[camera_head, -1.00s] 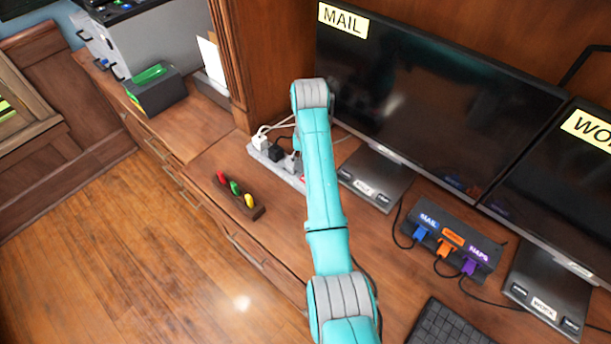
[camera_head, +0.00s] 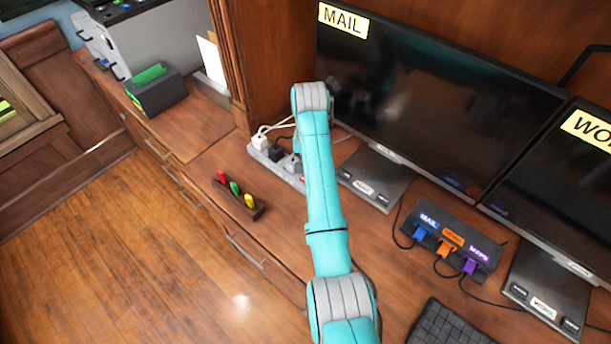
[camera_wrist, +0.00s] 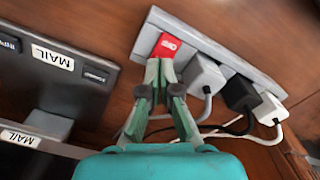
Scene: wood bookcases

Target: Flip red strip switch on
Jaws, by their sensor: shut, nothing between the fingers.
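The red switch (camera_wrist: 166,46) sits at one end of a light grey power strip (camera_wrist: 196,38) in the wrist view. In the head view, the strip (camera_head: 256,154) lies on the desk beside the mail monitor's stand, partly covered by my arm. A small bit of the red switch (camera_head: 302,179) shows at the arm's edge. My gripper (camera_wrist: 159,70) is shut and empty, its fingertips right at the near edge of the red switch. I cannot tell whether they touch it. My arm hides the gripper in the head view.
Grey (camera_wrist: 203,76), black (camera_wrist: 239,94) and white (camera_wrist: 270,107) plugs with cables fill the strip beside the switch. The mail monitor (camera_head: 425,105) stands right of my arm. A wooden holder with coloured items (camera_head: 238,196) lies to the left on the desk.

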